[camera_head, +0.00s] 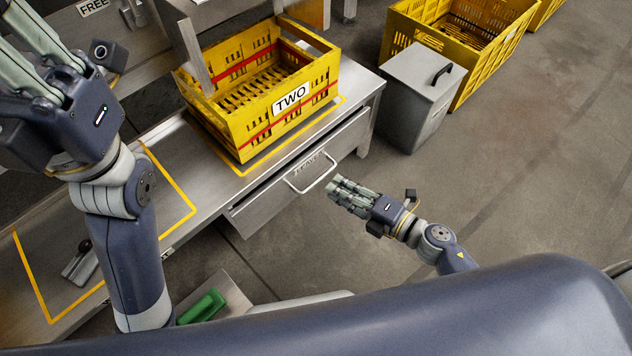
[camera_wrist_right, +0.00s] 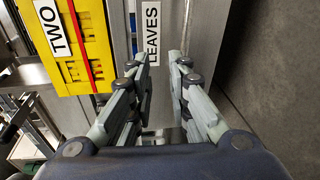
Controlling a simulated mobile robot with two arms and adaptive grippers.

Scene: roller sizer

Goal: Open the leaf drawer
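The leaf drawer (camera_head: 265,204) is a grey metal drawer under the bench top, with a LEAVES label (camera_wrist_right: 152,46) on its front. Contact cannot be told. My left gripper (camera_head: 30,45) is raised at the upper left, its fingertips partly cut off.
A yellow crate marked TWO (camera_head: 250,128) stands on the bench (camera_head: 200,172) above the drawer. A grey lidded bin (camera_head: 405,110) and another yellow crate (camera_head: 480,60) stand on the floor behind. A green-handled thing (camera_head: 202,306) lies at lower left. Floor on the right is clear.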

